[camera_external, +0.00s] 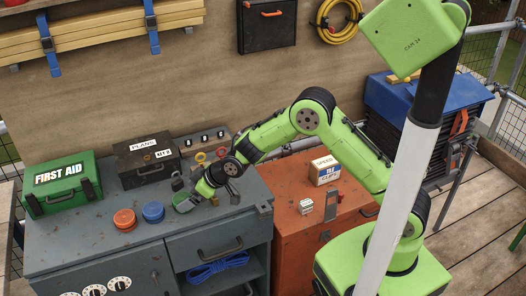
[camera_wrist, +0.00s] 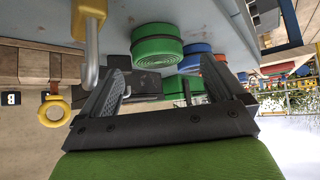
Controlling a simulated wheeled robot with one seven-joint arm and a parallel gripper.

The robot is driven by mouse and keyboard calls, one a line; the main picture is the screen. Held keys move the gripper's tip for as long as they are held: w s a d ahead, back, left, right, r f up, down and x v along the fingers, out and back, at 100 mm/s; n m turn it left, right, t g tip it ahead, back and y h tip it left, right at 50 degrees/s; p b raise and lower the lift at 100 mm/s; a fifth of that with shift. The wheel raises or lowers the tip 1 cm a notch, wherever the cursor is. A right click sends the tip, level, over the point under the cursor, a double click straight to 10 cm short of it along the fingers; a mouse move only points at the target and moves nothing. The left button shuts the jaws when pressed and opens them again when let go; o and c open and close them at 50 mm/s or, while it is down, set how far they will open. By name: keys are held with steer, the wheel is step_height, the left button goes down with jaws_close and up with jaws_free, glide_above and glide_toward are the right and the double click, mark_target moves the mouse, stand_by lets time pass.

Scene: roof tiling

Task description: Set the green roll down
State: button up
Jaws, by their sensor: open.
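The green roll (camera_external: 184,202) sits flat on the grey workbench top (camera_external: 75,240), to the right of the blue roll (camera_external: 153,212) and the orange roll (camera_external: 125,220). My gripper (camera_external: 208,190) is low over the bench beside the green roll. In the wrist view, which looks upside down, my gripper (camera_wrist: 167,72) has its two fingers spread with a gap between them. The green roll (camera_wrist: 158,48) shows beyond that gap, resting on the bench. The blue roll (camera_wrist: 195,62) is behind it, and the orange roll is partly hidden. Contact between fingers and roll cannot be told.
A green first aid box (camera_external: 62,184) and a black plans box (camera_external: 147,160) stand along the back. A padlock-like yellow item (camera_wrist: 91,14) is close to one finger. An orange cabinet (camera_external: 290,240) with small boxes adjoins on the right. The bench's front left is clear.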

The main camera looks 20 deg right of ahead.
mark_target(185, 197)
steer(key=x, duration=0.5)
steer(key=shift+d, duration=0.1)
steer(key=shift+r, duration=0.1)
steer(key=shift+c, duration=0.3)
steer(key=c, duration=1.2)
steer(key=shift+o, duration=0.2)
step_height(185, 197, up, 10)
steer(key=shift+r+p, duration=0.1)
steer(key=shift+p, duration=0.4)
